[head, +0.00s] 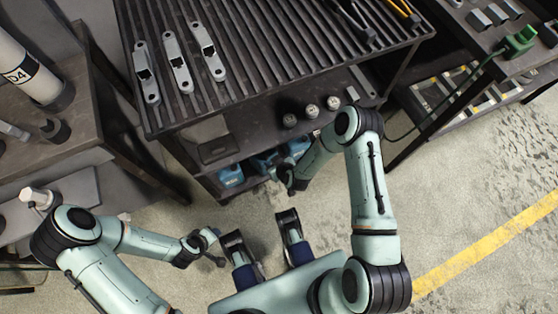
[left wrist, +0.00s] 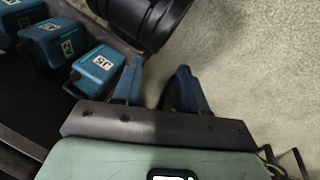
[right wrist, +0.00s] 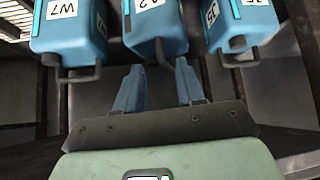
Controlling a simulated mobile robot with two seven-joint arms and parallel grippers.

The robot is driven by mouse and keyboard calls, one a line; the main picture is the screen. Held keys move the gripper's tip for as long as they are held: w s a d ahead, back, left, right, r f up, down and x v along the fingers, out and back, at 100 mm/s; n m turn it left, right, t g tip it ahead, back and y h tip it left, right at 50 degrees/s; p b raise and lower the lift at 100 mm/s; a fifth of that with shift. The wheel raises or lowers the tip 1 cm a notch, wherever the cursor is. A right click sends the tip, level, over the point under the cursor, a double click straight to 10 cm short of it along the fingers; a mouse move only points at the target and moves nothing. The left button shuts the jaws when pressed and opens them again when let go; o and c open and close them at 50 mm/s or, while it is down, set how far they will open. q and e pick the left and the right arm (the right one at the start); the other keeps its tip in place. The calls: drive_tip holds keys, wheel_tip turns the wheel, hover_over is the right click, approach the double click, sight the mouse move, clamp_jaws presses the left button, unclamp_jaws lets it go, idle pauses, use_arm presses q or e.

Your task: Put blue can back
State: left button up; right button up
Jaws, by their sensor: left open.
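Blue cans (head: 230,177) stand on the low shelf of the slatted cart, partly hidden under its upper levels. My right gripper (head: 287,182) is at the front of that shelf, close to the cans. In the right wrist view three blue cans show, the left one (right wrist: 68,28) marked W7, with a middle can (right wrist: 155,35) and a right can (right wrist: 238,30) beside it. The fingers (right wrist: 160,68) point at the middle can, apart, with nothing seen between them. My left gripper (head: 216,246) is open and empty over the floor, left of my base. Its wrist view shows blue cans (left wrist: 97,66) to its left.
The cart top (head: 270,50) carries three galvanized brackets (head: 177,63). Its middle shelf holds several small round pieces (head: 311,111). A workbench (head: 60,140) with a white cylinder stands left. A dark bench with a green tool (head: 520,40) stands right. Floor at right is clear.

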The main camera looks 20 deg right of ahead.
drive_tip(key=s+d+r+m+g+y+p, duration=0.1)
drive_tip(key=s+r+m+g, duration=0.2)
drive_tip(key=s, duration=0.8)
drive_tip(key=s+r+m+g, duration=0.1)
drive_tip(key=s+m+g, duration=0.3)
drive_tip(key=s, duration=0.6)
use_arm(q)
drive_tip(key=s+d+r+g+p, duration=0.1)
drive_tip(key=s+r+p, duration=0.3)
drive_tip(key=r+p, duration=0.4)
drive_tip(key=s+d+r+g+h+p, duration=0.1)
drive_tip(key=s+d+r+g+p, duration=0.1)
drive_tip(key=r+p, duration=0.7)
wheel_tip(320, 180, up, 2)
drive_tip(key=shift+s+d+r+m, duration=0.1)
drive_tip(key=shift+s+d+m, duration=0.35)
drive_tip(key=shift+s, duration=0.55)
use_arm(e)
drive_tip(key=s+a+r+g, duration=0.1)
drive_tip(key=s+r, duration=0.1)
drive_tip(key=r, duration=0.6)
drive_tip(key=s+a+r+g+y, duration=0.1)
drive_tip(key=s+r, duration=0.2)
drive_tip(key=r, duration=0.6)
drive_tip(key=shift+a+r+n, duration=0.2)
drive_tip(key=shift+r+n, duration=0.05)
drive_tip(key=shift+n, duration=0.05)
